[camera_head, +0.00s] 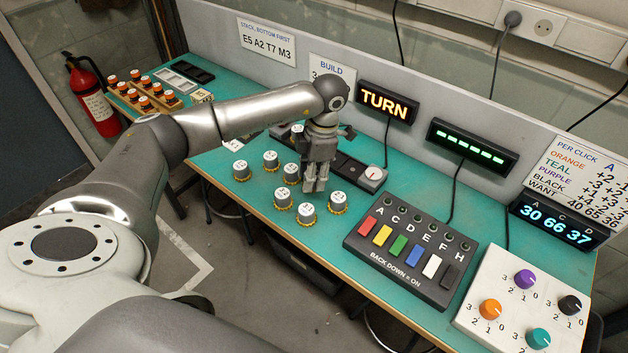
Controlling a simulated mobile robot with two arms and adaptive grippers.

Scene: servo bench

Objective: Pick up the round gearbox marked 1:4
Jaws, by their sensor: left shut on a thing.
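Several round gearboxes with white tops and yellow toothed rims stand on the teal bench. They include one at the left (241,170), one behind it (270,160), one beside my gripper (291,172), and three in front (282,198) (306,214) (338,202). Their markings are too small to read, so I cannot tell which is 1:4. My left gripper (315,188) points down among them, its fingers close together. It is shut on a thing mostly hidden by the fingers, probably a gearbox. My right gripper is not in view.
A dark fixture with a dial (372,176) lies behind the gripper. A switch box (408,248) and a white knob panel (525,300) stand to the right. A lit TURN sign (384,103) stands at the back. An orange-capped rack (145,92) is at the far left.

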